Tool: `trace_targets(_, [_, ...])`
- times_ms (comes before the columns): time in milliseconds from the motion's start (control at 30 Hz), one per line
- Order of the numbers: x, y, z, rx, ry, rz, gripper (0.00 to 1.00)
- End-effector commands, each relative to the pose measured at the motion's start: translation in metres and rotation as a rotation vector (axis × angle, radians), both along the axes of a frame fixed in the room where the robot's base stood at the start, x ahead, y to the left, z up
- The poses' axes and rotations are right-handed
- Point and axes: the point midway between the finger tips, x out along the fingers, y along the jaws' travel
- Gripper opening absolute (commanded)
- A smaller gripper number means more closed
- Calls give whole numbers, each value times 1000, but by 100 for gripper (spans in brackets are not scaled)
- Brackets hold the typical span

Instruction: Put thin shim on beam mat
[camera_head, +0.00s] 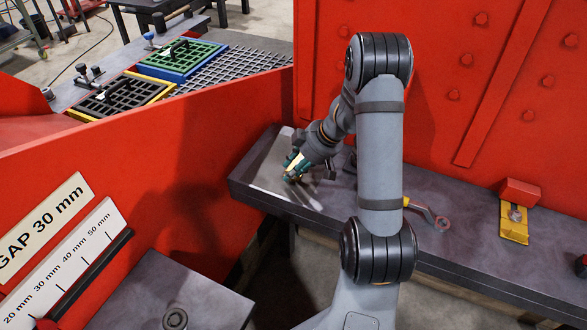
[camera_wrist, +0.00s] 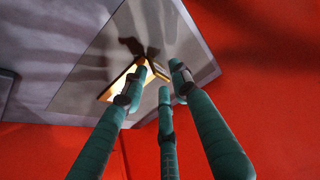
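The thin shim (camera_wrist: 116,87) appears as a small pale-yellow piece at the fingertips in the wrist view, partly hidden by a finger. A yellow glint also shows among the fingers in the camera_head view. The beam mat (camera_head: 270,171) is a pale grey sheet on the left end of the dark bench. It also shows in the wrist view (camera_wrist: 184,38). My gripper (camera_head: 291,177) has teal fingers and is low over the mat, its tips at the shim (camera_wrist: 154,78). The fingertips stand a little apart. I cannot tell whether they grip the shim or whether it touches the mat.
A red wall (camera_head: 440,60) rises behind the bench (camera_head: 460,225), and a red beam (camera_head: 170,165) crosses at the left. A yellow-handled tool (camera_head: 428,213) and a yellow-and-red block (camera_head: 515,215) lie farther right. Green and black trays (camera_head: 182,59) stand at upper left.

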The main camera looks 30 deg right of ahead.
Motion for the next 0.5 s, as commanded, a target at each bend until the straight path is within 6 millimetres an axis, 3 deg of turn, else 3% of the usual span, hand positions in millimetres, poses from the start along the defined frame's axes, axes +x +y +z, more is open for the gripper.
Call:
trace_targets(267, [-2, -3, 9, -1, -3, -1, 28])
trace_targets(500, [-22, -17, 52, -4, -5, -3, 28])
